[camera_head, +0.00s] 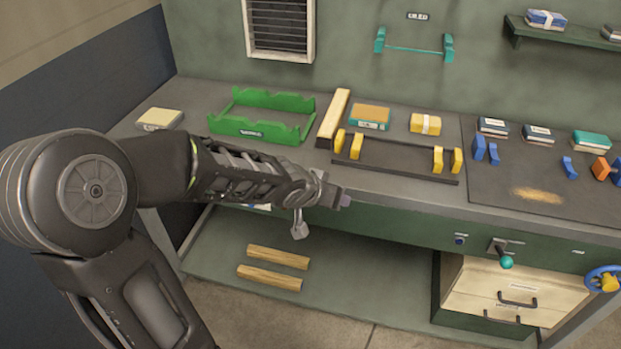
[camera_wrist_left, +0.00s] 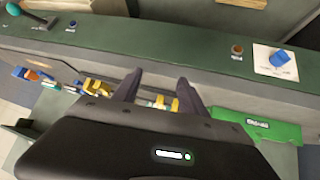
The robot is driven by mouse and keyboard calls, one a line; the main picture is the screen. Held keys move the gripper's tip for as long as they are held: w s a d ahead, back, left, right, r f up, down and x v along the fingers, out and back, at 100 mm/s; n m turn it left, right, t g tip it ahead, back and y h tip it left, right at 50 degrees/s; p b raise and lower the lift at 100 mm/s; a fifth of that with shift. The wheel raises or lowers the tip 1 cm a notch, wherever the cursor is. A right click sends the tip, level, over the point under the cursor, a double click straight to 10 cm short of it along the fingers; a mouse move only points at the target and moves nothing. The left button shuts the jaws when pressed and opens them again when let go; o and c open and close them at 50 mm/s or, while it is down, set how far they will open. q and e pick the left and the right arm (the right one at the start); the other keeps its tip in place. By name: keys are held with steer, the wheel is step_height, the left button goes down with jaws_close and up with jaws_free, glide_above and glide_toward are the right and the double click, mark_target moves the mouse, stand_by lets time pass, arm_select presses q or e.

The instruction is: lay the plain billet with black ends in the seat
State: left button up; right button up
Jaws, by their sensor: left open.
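A plain pale billet (camera_head: 336,112) lies on the bench, running front to back; its near end is black and its far end is not clear. Right of it is a dark seat (camera_head: 395,166) with paired yellow posts near both ends; no billet lies between the posts. My left gripper (camera_head: 322,212) is in front of the bench edge, left of the seat's near side and apart from the billet. Its fingers stand apart and empty in the left wrist view (camera_wrist_left: 158,88). My right gripper is not in view.
A green rack (camera_head: 262,133) stands left of the billet. Two wooden billets (camera_head: 278,257) lie on the lower shelf. Behind the seat are an orange-topped box (camera_head: 370,117) and a yellow block (camera_head: 425,123). A teal-knobbed lever (camera_head: 506,262) sticks out from the bench front.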

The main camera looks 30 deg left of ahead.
arm_select(q)
steer(key=s+d+f+g+h, duration=0.1)
steer(key=s+d+f+h, duration=0.15)
steer(key=d+f, duration=0.55)
steer(key=s+d+f+g+h, duration=0.1)
steer(key=s+d+f+g, duration=0.15)
steer(key=d+f, duration=0.55)
steer(key=s+d+f+g, duration=0.2)
steer(key=s+d+f, duration=0.2)
steer(key=s+f, duration=0.3)
steer(key=s+d+f+g, duration=0.2)
steer(key=s+d+f, duration=0.2)
steer(key=s+f, duration=0.4)
steer(key=s, duration=0.3)
steer(key=shift+s+d+f+h, duration=0.15)
steer(key=shift+f+h, duration=0.15)
steer(key=shift+h, duration=0.05)
steer(key=shift+g, duration=0.25)
